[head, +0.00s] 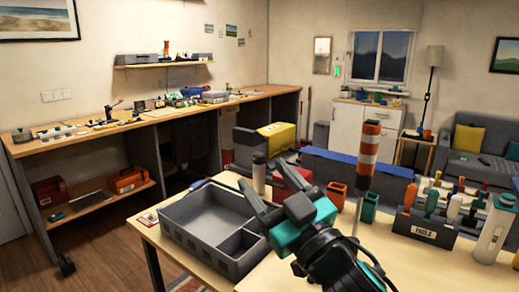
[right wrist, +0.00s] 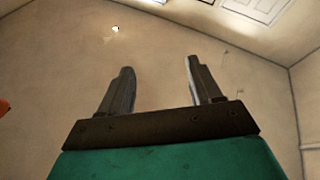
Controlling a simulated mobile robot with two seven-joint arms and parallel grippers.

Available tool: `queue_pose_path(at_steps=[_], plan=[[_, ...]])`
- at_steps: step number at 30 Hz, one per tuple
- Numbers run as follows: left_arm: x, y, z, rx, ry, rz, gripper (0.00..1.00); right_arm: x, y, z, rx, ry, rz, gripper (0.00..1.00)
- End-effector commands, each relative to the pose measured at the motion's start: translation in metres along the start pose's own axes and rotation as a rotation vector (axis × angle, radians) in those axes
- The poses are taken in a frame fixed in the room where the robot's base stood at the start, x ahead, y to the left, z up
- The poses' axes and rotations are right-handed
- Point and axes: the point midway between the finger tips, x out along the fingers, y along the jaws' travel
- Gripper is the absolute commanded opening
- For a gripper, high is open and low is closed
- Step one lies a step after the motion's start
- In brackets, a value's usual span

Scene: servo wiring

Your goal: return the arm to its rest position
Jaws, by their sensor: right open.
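My right gripper (head: 262,190) is in the head view, raised over the near table, with its teal body and dark fingers pointing up and to the left. Its fingers are apart with nothing between them. In the right wrist view the same gripper (right wrist: 160,90) is open and empty against bare wall and ceiling. My left gripper is in neither view.
A grey divided tray (head: 190,250) lies on the wooden table (head: 150,238), left of my right gripper. An orange-and-white striped post (head: 368,148) stands close on the right. A tool holder (head: 422,230) and a white bottle (head: 492,232) stand farther right. A long workbench (head: 150,116) runs along the left wall.

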Motion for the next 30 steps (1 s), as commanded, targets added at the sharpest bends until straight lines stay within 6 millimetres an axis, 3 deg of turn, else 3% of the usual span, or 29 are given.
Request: queue_pose_path(at_steps=[1, 5, 6, 9, 12, 18, 27, 30], plan=[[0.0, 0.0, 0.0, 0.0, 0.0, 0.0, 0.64, -0.018, 0.008, 0.028, 0.045, -0.117, 0.059, 0.64], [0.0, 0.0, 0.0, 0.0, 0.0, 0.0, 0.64, -0.074, 0.022, 0.093, 0.13, -0.427, 0.178, 0.64], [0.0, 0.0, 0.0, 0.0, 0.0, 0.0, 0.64, -0.096, 0.023, 0.112, 0.155, -0.527, 0.205, 0.64], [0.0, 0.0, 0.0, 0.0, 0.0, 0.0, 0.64, -0.158, 0.019, 0.153, 0.213, -0.784, 0.248, 0.64], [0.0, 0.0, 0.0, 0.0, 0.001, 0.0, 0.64, -0.221, 0.01, 0.181, 0.264, -1.019, 0.262, 0.64], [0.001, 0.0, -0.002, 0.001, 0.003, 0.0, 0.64, -0.314, -0.012, 0.198, 0.335, -1.343, 0.242, 0.64], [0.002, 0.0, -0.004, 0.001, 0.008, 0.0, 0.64, -0.414, -0.042, 0.188, 0.418, -1.678, 0.173, 0.64], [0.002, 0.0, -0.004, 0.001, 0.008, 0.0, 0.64, -0.406, -0.041, 0.203, 0.406, -1.625, 0.177, 0.64]])
